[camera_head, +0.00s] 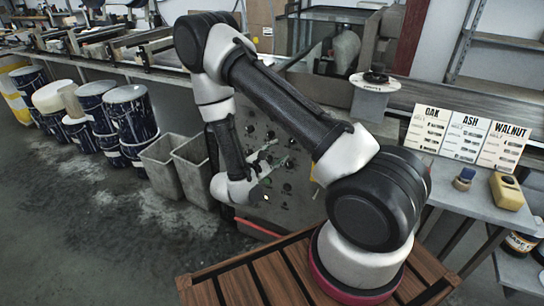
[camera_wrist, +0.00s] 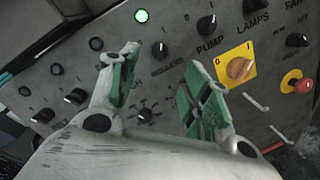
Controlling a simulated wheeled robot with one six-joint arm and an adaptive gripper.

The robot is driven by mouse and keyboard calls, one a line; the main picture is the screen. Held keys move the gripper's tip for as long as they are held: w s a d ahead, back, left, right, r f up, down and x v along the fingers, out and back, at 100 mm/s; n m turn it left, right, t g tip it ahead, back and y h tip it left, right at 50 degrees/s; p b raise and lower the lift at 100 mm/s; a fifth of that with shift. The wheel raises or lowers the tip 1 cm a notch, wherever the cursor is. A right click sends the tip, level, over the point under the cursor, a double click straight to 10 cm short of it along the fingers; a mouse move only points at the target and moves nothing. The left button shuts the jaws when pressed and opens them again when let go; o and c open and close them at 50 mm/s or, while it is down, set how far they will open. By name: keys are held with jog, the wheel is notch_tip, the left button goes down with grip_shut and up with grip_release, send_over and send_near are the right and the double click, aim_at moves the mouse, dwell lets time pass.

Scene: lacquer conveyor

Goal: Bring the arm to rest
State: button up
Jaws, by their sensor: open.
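My arm reaches out from its base on a slatted wooden top (camera_head: 270,272), bends at a high elbow and comes down in front of a grey control panel (camera_head: 293,205). My gripper (camera_head: 262,160) is at the panel's face in the head view. In the wrist view my gripper (camera_wrist: 160,85) is open, with green-padded fingers apart and nothing between them. I cannot tell whether the fingers touch the panel.
Two grey bins (camera_head: 163,165) stand left of the panel, with several paint-stained drums (camera_head: 130,115) farther left. At right, a side table (camera_head: 470,195) holds OAK, ASH and WALNUT cards (camera_head: 467,135), a brush (camera_head: 464,178) and a yellow block (camera_head: 507,190). Floor (camera_head: 70,215) is clear at lower left.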

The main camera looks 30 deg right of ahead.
jog(key=shift+v, duration=1.15)
